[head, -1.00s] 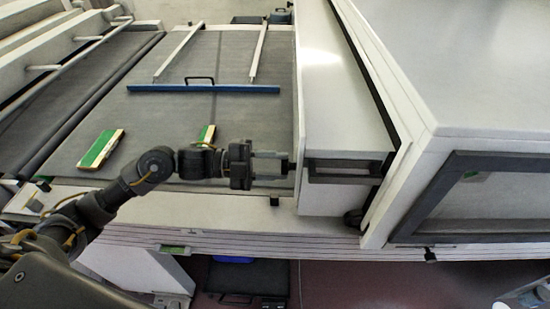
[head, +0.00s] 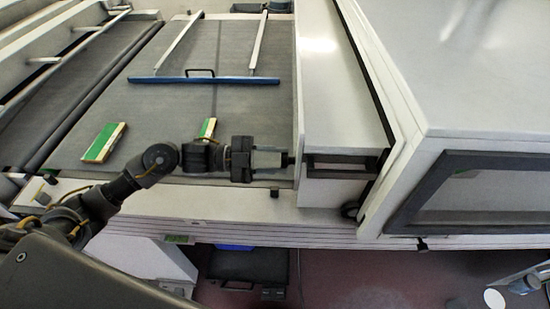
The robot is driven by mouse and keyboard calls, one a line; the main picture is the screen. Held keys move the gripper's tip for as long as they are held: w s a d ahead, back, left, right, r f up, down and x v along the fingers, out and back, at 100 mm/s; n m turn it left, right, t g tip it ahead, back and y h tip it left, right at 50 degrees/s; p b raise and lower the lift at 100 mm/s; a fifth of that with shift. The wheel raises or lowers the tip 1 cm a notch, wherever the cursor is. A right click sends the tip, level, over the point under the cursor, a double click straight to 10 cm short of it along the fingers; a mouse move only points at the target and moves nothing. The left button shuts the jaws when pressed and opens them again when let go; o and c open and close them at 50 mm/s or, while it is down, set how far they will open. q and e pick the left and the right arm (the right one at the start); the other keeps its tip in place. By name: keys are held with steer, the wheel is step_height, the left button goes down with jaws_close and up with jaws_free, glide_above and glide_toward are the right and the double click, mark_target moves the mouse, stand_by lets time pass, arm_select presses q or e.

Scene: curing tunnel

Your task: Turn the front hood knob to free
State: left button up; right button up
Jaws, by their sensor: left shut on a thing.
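The white hood (head: 340,75) stands over the right part of the conveyor, with a dark recessed slot (head: 340,165) in its near end. My left gripper (head: 284,160) reaches in from the left at the hood's near left corner. Its jaws are shut on the small dark front hood knob (head: 291,160), which is mostly hidden by the fingers. The knob's setting cannot be read. My right gripper is not in view.
A blue bar (head: 205,80) lies across the grey belt (head: 240,115). Two green-topped pieces, a larger one (head: 103,143) and a smaller one (head: 207,128), lie on the belt near my left arm. A large white cabinet with a dark-framed window (head: 480,190) stands at right.

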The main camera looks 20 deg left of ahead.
arm_select(q)
steer(key=o, duration=1)
steer(key=shift+a, duration=0.1)
steer(key=b+v, duration=0.4)
steer(key=v, duration=0.6)
steer(key=shift+s+a, duration=0.1)
steer(key=shift+a, duration=0.25)
